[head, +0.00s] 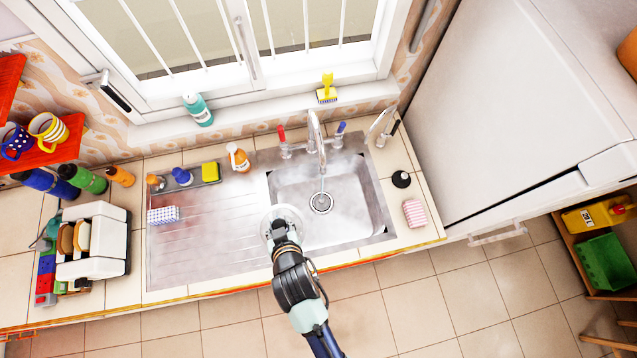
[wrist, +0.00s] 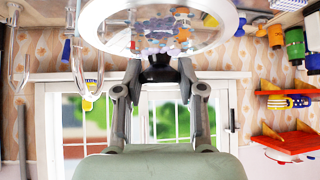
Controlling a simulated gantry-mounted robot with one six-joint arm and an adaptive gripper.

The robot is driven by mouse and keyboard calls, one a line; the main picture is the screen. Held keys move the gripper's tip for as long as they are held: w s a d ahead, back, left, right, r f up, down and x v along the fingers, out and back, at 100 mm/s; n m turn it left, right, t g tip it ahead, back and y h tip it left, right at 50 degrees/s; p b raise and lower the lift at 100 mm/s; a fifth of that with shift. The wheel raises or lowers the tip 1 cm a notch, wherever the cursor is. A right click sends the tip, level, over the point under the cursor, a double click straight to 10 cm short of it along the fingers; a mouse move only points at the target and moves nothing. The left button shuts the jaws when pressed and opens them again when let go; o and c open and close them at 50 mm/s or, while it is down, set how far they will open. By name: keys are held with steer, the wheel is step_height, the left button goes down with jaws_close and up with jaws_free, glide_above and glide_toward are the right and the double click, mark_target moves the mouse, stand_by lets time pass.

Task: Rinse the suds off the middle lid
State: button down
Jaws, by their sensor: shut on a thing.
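My gripper (head: 284,243) is shut on the dark knob (wrist: 160,70) of a clear glass lid with a pale rim. In the head view the lid (head: 270,221) is over the left edge of the sink basin (head: 350,222), partly hidden by my gripper. In the wrist view the lid (wrist: 105,32) fills the top, beyond the fingertips (wrist: 160,88). Whitish, bluish and orange patches show on or through its glass; I cannot tell which are suds. The tap (head: 315,128) stands behind the basin, right of the lid, with a thin pale stream below its spout.
A ribbed drainboard (head: 205,235) lies left of the basin. A pink striped sponge (head: 414,212) and a black stopper (head: 401,179) lie right of the basin.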

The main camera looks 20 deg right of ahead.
steer(key=shift+s+a+r, duration=0.2)
steer(key=shift+s+r, duration=0.25)
steer(key=shift+r, duration=0.05)
steer(key=shift+s+a+r, duration=0.25)
steer(key=shift+s+r, duration=0.3)
steer(key=shift+s, duration=0.15)
steer(key=shift+s+a+r, duration=0.25)
steer(key=shift+s+r, duration=0.3)
steer(key=shift+s, duration=0.1)
steer(key=w+d+r, duration=0.2)
steer(key=w, duration=0.3)
steer(key=w+d+r, duration=0.1)
steer(key=w+r, duration=0.1)
steer(key=w, duration=0.3)
steer(key=shift+w+d+r, duration=0.3)
steer(key=shift+d, duration=0.05)
